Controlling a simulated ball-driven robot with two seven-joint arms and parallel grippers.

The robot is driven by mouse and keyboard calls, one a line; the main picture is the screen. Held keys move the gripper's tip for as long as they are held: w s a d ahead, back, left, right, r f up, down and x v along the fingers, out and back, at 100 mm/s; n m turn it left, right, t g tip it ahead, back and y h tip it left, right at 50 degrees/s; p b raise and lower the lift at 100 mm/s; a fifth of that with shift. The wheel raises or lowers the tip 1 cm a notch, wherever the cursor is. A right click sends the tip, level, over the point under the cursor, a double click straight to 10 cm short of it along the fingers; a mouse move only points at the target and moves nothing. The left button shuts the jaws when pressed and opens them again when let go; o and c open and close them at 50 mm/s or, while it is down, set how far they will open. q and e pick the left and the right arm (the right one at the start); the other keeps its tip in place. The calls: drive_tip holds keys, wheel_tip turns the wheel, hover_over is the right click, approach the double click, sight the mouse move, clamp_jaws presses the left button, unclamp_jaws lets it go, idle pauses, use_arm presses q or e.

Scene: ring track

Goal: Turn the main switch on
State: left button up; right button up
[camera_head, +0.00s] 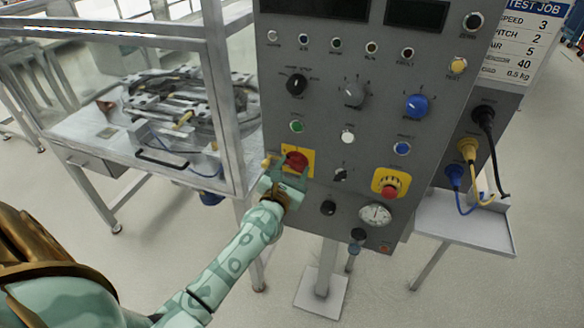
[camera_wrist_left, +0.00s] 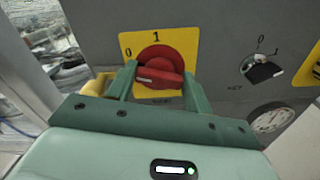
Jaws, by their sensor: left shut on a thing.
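The main switch is a red rotary knob (camera_head: 296,160) on a yellow plate at the lower left of the grey control panel (camera_head: 330,120). In the left wrist view the red knob (camera_wrist_left: 160,68) sits on its yellow plate (camera_wrist_left: 186,42), with a "0" at the left and a "1" at the top. Its handle bar lies roughly level across the knob. My left gripper (camera_head: 286,172) is at the knob. In the left wrist view its two green fingers (camera_wrist_left: 160,80) are shut on the knob's handle, one on each side. My right gripper is not in view.
Other knobs and buttons surround the switch, including a blue knob (camera_head: 416,105) and a red emergency button (camera_head: 390,187) on yellow. A framed machine enclosure (camera_head: 225,100) stands close at the left. A small shelf (camera_head: 470,225) with plugged cables above is at the right.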

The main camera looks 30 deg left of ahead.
use_arm(q)
drive_tip(key=m+p, duration=0.1)
drive_tip(key=m, duration=0.2)
drive_tip(key=shift+d+r+m, duration=0.1)
drive_tip(key=shift+m, duration=0.3)
drive_tip(key=m+p, duration=0.2)
drive_tip(key=m, duration=0.1)
drive_tip(key=shift+m, duration=0.3)
drive_tip(key=m+p, duration=0.2)
drive_tip(key=m, duration=0.3)
drive_tip(key=shift+p, duration=0.3)
drive_tip(key=shift+d+f+m+p, duration=0.1)
drive_tip(key=shift+f+m+p, duration=0.1)
drive_tip(key=shift+m, duration=0.3)
drive_tip(key=shift+f+m+p, duration=0.1)
drive_tip(key=shift+m+p, duration=0.1)
drive_tip(key=shift+m, duration=0.3)
drive_tip(key=o, duration=1)
drive_tip(key=p+v, duration=0.2)
drive_tip(key=v, duration=1.4)
drive_tip(key=shift+s+d, duration=0.15)
